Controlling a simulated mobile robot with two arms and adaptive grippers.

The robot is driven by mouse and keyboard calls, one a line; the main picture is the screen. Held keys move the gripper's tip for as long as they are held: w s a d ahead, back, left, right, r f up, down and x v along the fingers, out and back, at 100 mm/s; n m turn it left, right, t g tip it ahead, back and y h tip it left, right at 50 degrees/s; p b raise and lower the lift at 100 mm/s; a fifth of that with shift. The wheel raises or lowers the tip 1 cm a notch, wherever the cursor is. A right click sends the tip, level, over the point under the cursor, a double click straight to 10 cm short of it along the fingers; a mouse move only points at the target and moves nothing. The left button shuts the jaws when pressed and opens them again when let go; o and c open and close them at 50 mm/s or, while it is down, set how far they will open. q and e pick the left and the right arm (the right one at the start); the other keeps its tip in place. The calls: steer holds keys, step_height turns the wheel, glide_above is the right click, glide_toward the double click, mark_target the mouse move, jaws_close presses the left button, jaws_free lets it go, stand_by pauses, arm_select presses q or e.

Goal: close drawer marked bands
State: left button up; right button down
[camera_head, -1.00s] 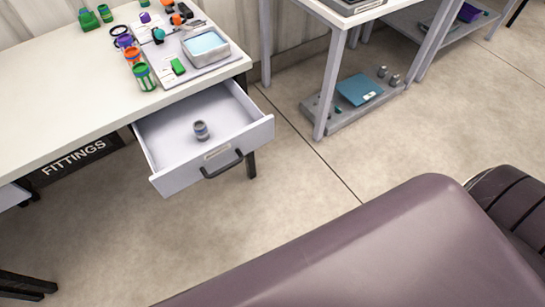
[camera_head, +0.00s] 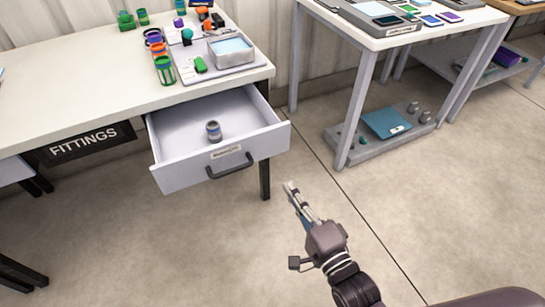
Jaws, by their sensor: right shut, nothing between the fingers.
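A white drawer (camera_head: 186,176) stands pulled out under the white workbench, left of centre. Its front carries a small label, too small to read, and a dark bar handle (camera_head: 230,167). A small grey cylinder with a bluish band (camera_head: 213,131) stands upright inside the drawer. My right gripper (camera_head: 290,186) is shut and empty. In the picture it is to the right of and a little below the drawer front, apart from the handle. My left gripper is not in view.
The white workbench (camera_head: 90,100) holds a tray and several coloured items. A dark FITTINGS sign (camera_head: 90,143) hangs under it at left. Another table (camera_head: 400,35) stands at right, with a blue item (camera_head: 386,122) on its low shelf. Floor between is clear.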

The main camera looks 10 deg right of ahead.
mark_target(264, 147)
steer(key=b+x, duration=0.1)
steer(key=x, duration=1)
steer(key=shift+w+a+f, duration=0.1)
steer(key=shift+w, duration=0.1)
steer(key=shift+w+a, duration=0.2)
steer(key=shift+w, duration=0.45)
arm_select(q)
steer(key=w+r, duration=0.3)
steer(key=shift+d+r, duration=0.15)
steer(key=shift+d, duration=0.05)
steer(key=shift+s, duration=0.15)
arm_select(e)
steer(key=shift+w, duration=0.1)
